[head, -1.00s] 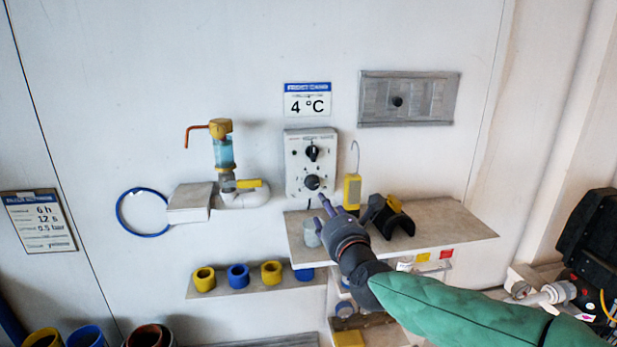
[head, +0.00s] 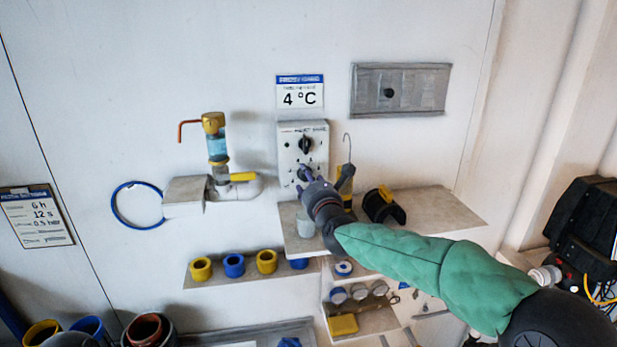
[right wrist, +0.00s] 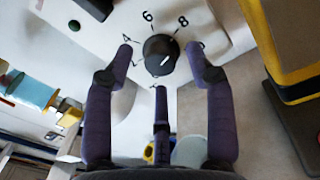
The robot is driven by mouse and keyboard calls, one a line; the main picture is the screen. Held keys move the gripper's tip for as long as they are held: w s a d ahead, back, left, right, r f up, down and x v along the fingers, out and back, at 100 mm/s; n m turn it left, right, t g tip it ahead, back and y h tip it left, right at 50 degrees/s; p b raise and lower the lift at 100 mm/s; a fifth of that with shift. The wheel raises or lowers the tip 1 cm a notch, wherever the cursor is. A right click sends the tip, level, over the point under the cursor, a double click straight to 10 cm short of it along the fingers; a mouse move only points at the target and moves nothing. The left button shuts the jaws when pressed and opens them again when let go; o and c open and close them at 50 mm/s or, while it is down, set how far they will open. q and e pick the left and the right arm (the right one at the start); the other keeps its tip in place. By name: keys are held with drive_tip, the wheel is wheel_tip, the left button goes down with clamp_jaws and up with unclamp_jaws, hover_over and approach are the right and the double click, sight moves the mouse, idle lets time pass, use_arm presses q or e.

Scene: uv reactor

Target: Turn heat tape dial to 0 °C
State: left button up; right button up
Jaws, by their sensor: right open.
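The control box (head: 291,141) is a light panel on the wall under a sign (head: 299,96) reading 4 °C. It has an upper black knob (head: 304,145); its lower dial is hidden behind my right gripper (head: 311,181) in the head view. The right wrist view shows a black dial (right wrist: 160,54) with a white pointer line and the numbers 4, 6 and 8 around it. My right gripper (right wrist: 163,62) is open, with purple fingers on either side of the dial and a third finger below it. I cannot tell whether they touch it. My left gripper is not in view.
A shelf (head: 440,211) below the box holds a black-and-yellow clamp-like part (head: 383,205), a translucent cup (head: 305,224) and a yellow hooked device (head: 345,188). A pipe with a yellow-handled valve (head: 240,177) is left of the box.

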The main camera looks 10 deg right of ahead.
drive_tip(key=shift+w, duration=0.35)
clamp_jaws()
